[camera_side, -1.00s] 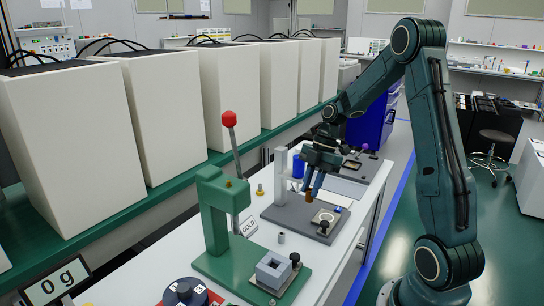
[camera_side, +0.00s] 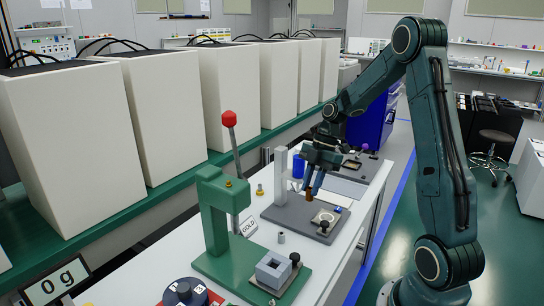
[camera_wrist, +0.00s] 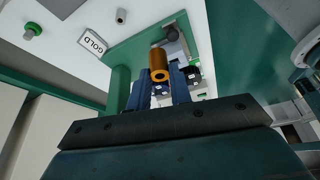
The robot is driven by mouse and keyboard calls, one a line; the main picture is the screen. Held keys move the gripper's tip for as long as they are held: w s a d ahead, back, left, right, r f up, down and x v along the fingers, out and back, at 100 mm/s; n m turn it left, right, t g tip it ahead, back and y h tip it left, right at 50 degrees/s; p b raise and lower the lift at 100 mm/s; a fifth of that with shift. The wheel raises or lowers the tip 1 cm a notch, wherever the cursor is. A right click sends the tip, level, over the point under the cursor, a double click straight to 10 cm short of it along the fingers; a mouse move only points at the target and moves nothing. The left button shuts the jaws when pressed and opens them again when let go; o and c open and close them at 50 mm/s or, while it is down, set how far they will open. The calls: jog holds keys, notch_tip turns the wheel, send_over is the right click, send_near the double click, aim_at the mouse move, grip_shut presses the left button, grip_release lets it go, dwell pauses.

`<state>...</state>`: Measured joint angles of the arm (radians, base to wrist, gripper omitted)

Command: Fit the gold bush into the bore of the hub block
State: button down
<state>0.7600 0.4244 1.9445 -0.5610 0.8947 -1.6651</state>
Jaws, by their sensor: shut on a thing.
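My gripper (camera_side: 313,187) has blue fingers and is shut on the gold bush (camera_side: 309,194), held above the dark grey plate. In the wrist view the bush (camera_wrist: 158,63) is a hollow orange-gold cylinder between the fingertips (camera_wrist: 160,78), its open end facing the camera. The hub block (camera_side: 273,269) is a grey block with an opening in its top, on the green press base nearer the side camera. The bush is well apart from it. In the wrist view the block is partly hidden behind the bush and fingers.
The green press (camera_side: 217,215) with a red-knobbed lever (camera_side: 229,119) stands beside the block. A GOLD sign (camera_side: 248,226) and a small grey sleeve (camera_side: 281,238) are on the white bench. The dark grey plate (camera_side: 285,219) carries a light upright post (camera_side: 280,175). A dark dial (camera_side: 184,290) is at the front.

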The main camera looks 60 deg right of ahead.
jog(key=shift+a, duration=0.1)
jog(key=w+a+r, duration=0.1)
jog(key=a+r, duration=0.3)
jog(key=a, duration=0.4)
jog(key=w+a+r, duration=0.1)
jog(key=a+r, duration=0.2)
jog(key=a, duration=0.5)
send_over(275, 266)
jog(key=shift+n, duration=0.3)
notch_tip(275, 266, down, 16)
jog(key=shift+f, duration=0.1)
jog(key=shift+f, duration=1.85)
jog(key=shift+f, duration=0.15)
